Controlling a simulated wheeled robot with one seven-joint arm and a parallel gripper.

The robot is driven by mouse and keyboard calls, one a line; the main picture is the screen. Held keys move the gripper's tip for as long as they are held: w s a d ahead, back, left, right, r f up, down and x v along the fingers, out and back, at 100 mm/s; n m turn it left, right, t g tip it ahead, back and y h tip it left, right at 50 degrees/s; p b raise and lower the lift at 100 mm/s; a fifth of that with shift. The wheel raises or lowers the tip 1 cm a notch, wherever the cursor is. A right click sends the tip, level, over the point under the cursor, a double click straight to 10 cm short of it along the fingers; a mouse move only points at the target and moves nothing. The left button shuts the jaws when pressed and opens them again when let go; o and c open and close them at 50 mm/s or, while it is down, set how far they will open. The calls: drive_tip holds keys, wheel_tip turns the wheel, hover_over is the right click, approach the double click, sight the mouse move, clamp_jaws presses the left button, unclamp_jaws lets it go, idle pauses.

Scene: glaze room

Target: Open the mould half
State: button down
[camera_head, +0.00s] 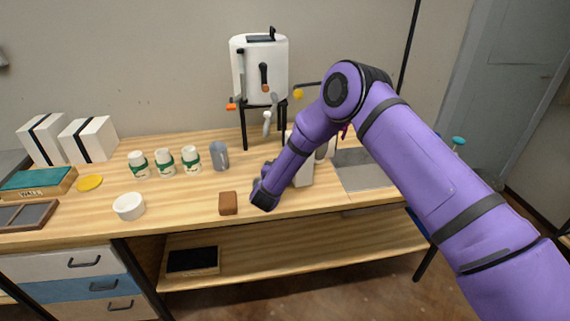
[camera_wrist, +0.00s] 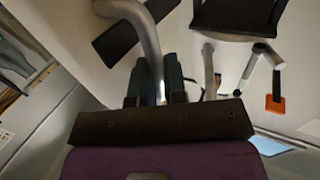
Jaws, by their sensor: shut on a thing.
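My gripper (camera_wrist: 160,84) is shut on a grey curved bar (camera_wrist: 146,35) in the wrist view. The bar runs up from between the dark fingers and bends to the left. I cannot tell what it is fixed to. In the head view my arm bends down over the bench, and the fingertips cannot be made out. A pale block (camera_head: 304,173) stands on the bench right behind my forearm, which partly hides it. It may be the mould, but I cannot tell its halves apart or whether they are open.
A white machine (camera_head: 248,72) on black legs stands at the back of the bench. A grey cup (camera_head: 219,156), several green-labelled jars (camera_head: 164,162), a white bowl (camera_head: 129,206) and a brown block (camera_head: 228,203) stand to the left. A grey panel (camera_head: 368,170) lies right of the forearm.

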drive_tip(key=c, duration=1.2)
unclamp_jaws()
drive_tip(key=v, duration=1)
drive_tip(key=shift+s+a, duration=0.15)
drive_tip(key=shift+s, duration=0.2)
